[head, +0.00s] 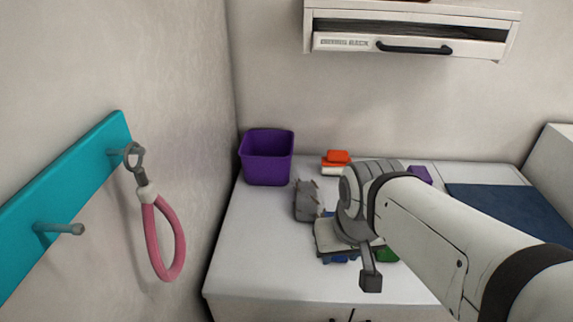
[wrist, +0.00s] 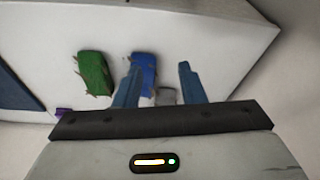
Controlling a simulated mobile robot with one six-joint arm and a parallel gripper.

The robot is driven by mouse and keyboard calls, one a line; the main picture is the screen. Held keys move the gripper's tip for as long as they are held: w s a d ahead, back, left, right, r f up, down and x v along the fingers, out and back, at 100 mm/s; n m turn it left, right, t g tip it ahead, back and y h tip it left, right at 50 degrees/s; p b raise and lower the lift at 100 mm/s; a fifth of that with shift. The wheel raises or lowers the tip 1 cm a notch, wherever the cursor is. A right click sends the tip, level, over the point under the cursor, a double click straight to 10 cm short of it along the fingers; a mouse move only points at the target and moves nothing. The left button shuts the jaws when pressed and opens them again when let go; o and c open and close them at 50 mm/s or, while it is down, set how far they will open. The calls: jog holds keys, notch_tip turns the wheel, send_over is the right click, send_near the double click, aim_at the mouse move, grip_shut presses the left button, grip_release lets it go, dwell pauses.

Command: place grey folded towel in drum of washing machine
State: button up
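My gripper (wrist: 160,68) is open in the wrist view, its two blue fingers apart with nothing held between them. In the head view my arm reaches over the white counter, and its end hides part of the top. A grey item (head: 305,201) with jagged edges lies on the counter left of my arm's end; I cannot tell if it is the folded towel. A small grey patch (wrist: 166,96) shows between the fingers, partly hidden by my gripper. No washing machine or drum can be made out.
A blue item (wrist: 143,72) and a green item (wrist: 94,73) lie below my gripper on the counter (head: 245,255). A purple bin (head: 267,158) stands at the back left, near an orange item (head: 337,156). A pink loop (head: 162,235) hangs left. A drying rack (head: 410,43) is above.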

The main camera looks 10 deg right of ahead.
aim_at(304, 196)
jog(key=shift+o, duration=0.2)
jog(key=shift+s, duration=0.15)
